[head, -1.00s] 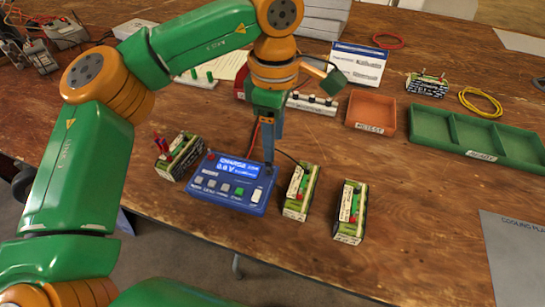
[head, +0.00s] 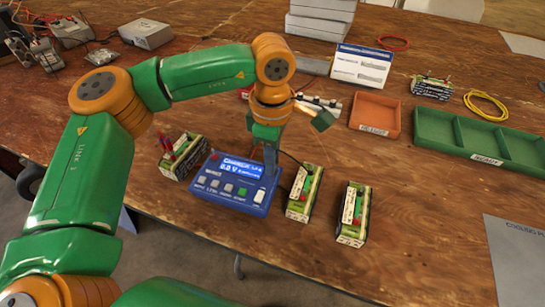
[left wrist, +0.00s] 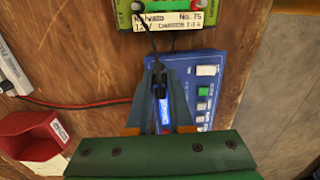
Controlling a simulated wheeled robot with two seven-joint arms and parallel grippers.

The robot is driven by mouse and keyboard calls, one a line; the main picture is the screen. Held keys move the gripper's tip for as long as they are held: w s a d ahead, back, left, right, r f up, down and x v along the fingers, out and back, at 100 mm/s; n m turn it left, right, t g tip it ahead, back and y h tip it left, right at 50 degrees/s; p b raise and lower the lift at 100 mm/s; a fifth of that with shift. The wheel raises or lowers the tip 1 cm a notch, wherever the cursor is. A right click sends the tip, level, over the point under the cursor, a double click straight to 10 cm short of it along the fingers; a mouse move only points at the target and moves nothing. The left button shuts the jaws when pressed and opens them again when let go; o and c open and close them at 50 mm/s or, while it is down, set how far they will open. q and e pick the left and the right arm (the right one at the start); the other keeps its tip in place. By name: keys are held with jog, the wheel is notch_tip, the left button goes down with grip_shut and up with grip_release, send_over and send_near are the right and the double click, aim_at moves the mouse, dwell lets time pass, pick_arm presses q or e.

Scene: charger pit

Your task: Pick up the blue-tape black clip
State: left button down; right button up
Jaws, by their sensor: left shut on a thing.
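The black clip (left wrist: 158,84) shows in the left wrist view between the fingers of my left gripper (left wrist: 160,72), with a blue and white patch on it. The gripper is shut on it. In the head view my left gripper (head: 270,168) points down at the right end of the blue charger (head: 228,196), whose display is lit, and its fingers hide the clip. A dark lead runs from the fingertips toward the battery pack (head: 304,196) just right of the charger. I cannot tell whether the clip touches the charger. My right gripper is out of view.
A battery pack with red and dark clips (head: 183,155) stands left of the charger. Another pack (head: 352,215) stands to the right. An orange tray (head: 374,130), a green divided tray (head: 430,125), a yellow cable coil (head: 486,96) and a white sign (head: 361,66) lie farther back.

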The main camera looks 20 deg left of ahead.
pick_arm(q)
notch_tip(320, 180, up, 4)
jog(key=shift+f, duration=0.25)
jog(key=s+a+r, duration=0.8)
jog(key=s+r, duration=0.1)
jog(key=s, duration=0.2)
jog(key=shift+s+r+p, duration=0.2)
jog(key=shift+r+p, duration=0.05)
jog(key=shift+p, duration=0.15)
jog(key=shift+a, duration=0.1)
